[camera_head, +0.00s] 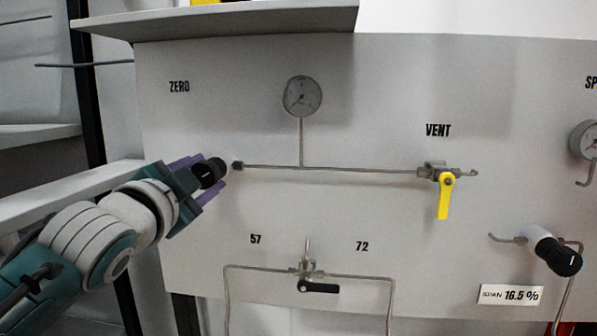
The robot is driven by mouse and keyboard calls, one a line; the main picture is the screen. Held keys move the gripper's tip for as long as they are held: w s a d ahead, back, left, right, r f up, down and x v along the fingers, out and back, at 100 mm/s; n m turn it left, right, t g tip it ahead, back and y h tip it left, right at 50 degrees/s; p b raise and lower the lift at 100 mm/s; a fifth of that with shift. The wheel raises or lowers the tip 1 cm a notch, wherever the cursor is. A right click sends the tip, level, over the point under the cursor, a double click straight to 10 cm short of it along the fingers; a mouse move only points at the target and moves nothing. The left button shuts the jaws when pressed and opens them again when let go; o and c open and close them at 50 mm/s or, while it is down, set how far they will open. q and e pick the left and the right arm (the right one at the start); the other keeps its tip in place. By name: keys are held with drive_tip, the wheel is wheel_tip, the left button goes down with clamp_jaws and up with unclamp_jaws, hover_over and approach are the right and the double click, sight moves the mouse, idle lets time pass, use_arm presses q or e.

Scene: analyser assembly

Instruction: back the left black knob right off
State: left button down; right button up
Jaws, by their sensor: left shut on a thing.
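The left black knob (210,171) sits below the ZERO label, at the left end of the thin horizontal pipe (270,167). A white line shows on its dark face. My left gripper (207,176) reaches in from the left, its purple fingers shut on the knob, one above and one below. The fingers and gripper body hide part of the knob. I cannot tell whether the knob is still joined to the fitting (237,166) just right of it. My right gripper is not in view.
A round gauge (302,96) stands above the pipe. A yellow lever (444,196) hangs below VENT. A black-handled valve (318,287) is lower middle. A second black knob (558,256) is at the right. A shelf (215,22) juts out above the panel (370,110).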

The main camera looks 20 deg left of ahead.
use_arm(q)
drive_tip(key=n+p, duration=0.1)
drive_tip(key=n, duration=0.5)
drive_tip(key=shift+r+n, duration=0.1)
drive_tip(key=shift+n, duration=0.2)
drive_tip(key=n+p, duration=0.1)
drive_tip(key=n, duration=0.5)
idle(0.3)
drive_tip(key=shift+c, duration=1.5)
unclamp_jaws()
drive_tip(key=shift+s, duration=0.1)
